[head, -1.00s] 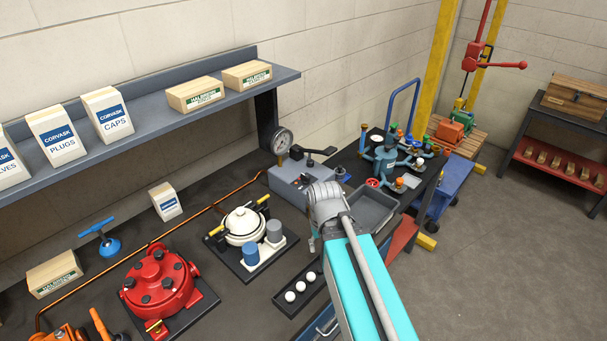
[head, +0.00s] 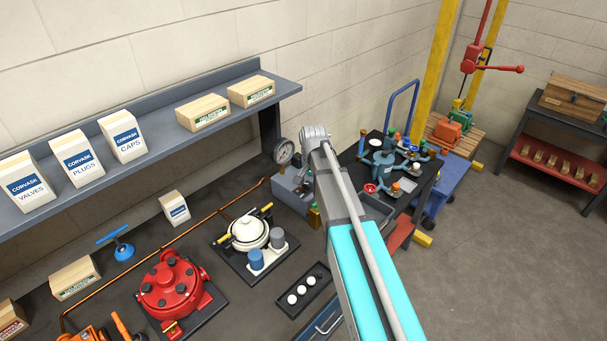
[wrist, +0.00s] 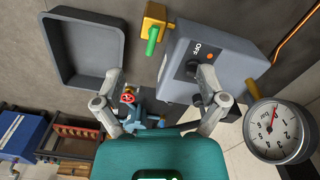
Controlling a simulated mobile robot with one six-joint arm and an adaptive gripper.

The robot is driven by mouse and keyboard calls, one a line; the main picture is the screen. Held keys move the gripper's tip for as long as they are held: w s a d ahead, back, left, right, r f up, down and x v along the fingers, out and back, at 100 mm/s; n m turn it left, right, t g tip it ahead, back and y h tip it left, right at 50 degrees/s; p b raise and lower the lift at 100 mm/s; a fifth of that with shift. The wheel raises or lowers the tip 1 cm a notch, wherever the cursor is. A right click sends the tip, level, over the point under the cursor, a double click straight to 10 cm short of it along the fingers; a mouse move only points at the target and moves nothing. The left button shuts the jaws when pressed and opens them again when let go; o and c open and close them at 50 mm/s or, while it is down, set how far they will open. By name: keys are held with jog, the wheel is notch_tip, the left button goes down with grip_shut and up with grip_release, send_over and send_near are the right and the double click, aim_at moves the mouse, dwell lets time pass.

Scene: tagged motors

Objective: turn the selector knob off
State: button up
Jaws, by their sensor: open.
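The grey control box (wrist: 205,60) fills the upper right of the wrist view. Its face bears the word OFF, an orange dot and a dark selector knob (wrist: 192,68). Another dark part below the knob is partly covered by a finger. Which way the knob points is too small to tell. My gripper (wrist: 160,76) is open and empty, its right finger overlapping the box face in the picture and its left finger off to the box's left.
A pressure gauge (wrist: 277,130) adjoins the box, also in the head view (head: 283,151). A yellow block with a green handle (wrist: 153,30) stands close to it. A grey tray (wrist: 115,50) lies left. A white-lidded pot (head: 248,231) and red pump housing (head: 170,285) stand on the bench.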

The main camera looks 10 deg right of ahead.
aim_at(306, 184)
jog(key=w+r+m+p, duration=0.3)
jog(key=w+r, duration=0.2)
jog(key=w, duration=0.5)
jog(key=shift+m+p, duration=0.3)
jog(key=shift+p, duration=0.1)
jog(key=shift+s+f, duration=0.1)
notch_tip(306, 184, down, 14)
jog(key=b, duration=1.4)
jog(key=shift+r, duration=0.25)
